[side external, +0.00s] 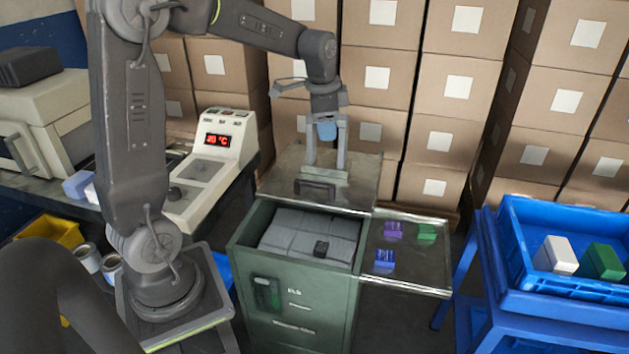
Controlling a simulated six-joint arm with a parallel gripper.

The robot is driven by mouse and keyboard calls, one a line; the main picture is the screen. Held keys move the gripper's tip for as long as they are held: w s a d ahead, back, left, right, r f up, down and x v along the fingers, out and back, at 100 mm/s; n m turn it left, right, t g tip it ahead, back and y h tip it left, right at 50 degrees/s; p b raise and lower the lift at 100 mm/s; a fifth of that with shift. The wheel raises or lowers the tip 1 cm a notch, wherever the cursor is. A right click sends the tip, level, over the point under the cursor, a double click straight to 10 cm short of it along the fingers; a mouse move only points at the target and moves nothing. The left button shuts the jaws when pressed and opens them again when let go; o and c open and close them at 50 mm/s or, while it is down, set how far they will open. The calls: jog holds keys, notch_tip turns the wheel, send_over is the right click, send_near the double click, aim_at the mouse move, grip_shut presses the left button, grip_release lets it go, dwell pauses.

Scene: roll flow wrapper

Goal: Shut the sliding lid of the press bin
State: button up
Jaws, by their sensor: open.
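The press bin (258,325) is a green metal cabinet with its top partly open. Its sliding lid (360,178), a dull metal plate with a dark handle (315,188) at its front edge, sits back over the rear part. A pale grey bar shows by the fingertips. I cannot tell whether the fingers touch the lid.
A side shelf (400,283) at the bin's right holds purple, green and blue pieces. A blue crate (530,215) with white and green blocks stands farther right. A machine with a red display (217,140) is at left. Stacked cartons (455,100) close off the back.

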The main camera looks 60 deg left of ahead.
aim_at(314, 182)
jog(key=w+a+f+m+g, duration=0.2)
jog(key=w+a+f+m, duration=0.15)
jog(key=a+f, duration=0.85)
jog(key=shift+h, duration=0.4)
jog(key=f, duration=0.8)
jog(key=w+a+f, duration=0.1)
jog(key=f, duration=0.3)
jog(key=shift+f, duration=0.4)
grip_shut()
